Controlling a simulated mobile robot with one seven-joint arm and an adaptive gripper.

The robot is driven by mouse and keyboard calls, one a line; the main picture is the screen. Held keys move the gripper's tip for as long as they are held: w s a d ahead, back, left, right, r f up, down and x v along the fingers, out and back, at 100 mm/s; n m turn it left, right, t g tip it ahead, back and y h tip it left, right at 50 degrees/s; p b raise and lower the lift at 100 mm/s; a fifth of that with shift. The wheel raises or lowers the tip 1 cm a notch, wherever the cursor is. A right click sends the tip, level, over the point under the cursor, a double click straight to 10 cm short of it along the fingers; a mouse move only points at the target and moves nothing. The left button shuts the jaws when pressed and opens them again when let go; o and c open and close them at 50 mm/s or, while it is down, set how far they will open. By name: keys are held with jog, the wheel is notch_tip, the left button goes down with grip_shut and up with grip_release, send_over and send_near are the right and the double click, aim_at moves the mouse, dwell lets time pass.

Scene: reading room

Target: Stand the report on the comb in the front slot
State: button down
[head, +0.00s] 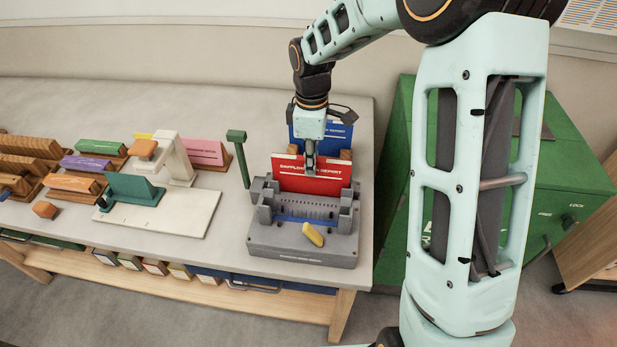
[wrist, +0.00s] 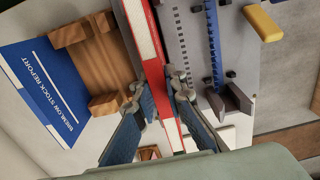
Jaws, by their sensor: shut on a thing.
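My gripper (head: 311,160) is shut on the top edge of a red report (head: 328,181) with white lettering, held upright. In the wrist view the fingers (wrist: 158,92) close on both faces of the red report (wrist: 172,121).
A blue report (head: 340,133) stands in a wooden holder (wrist: 112,104) behind. A yellow piece (head: 313,234) lies on the machine's front. A green post (head: 239,160) rises at its left. A white stand (head: 176,160) and several block racks fill the table's left.

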jog(key=shift+r+p, duration=3.15)
jog(key=shift+r, duration=1.05)
